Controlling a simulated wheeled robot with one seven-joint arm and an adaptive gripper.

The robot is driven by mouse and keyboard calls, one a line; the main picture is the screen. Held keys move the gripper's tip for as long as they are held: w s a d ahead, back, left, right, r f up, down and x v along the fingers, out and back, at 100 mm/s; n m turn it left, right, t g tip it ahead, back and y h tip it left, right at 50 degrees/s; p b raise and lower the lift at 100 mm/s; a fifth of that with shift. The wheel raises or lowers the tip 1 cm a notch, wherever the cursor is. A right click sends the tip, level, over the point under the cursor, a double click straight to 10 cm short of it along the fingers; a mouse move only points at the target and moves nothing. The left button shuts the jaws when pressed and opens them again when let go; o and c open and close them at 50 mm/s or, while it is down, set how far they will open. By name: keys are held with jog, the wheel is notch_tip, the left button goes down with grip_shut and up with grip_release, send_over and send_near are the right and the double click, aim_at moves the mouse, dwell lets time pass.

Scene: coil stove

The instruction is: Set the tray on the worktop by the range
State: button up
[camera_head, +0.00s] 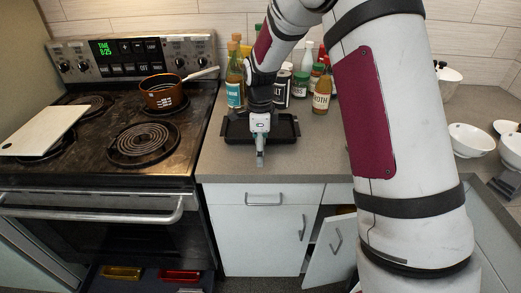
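The black rectangular tray (286,129) lies on the grey worktop (229,168), just right of the range (108,112). It looks flat and seems to rest on the surface. My gripper (260,160) points down at the tray's near edge and covers part of its middle. The fingers appear as one narrow shape from this side, so I cannot tell whether they are open or shut, or whether they touch the rim.
Several bottles and jars (321,95) stand close behind the tray. A copper pan (163,93) sits on a rear burner; a white board (42,130) lies over the left burners. White bowls (471,140) stand at right. A cabinet door (330,250) is ajar, and a low drawer (150,280) is open.

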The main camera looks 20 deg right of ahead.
jog(key=shift+f, duration=0.55)
jog(key=o, duration=1.2)
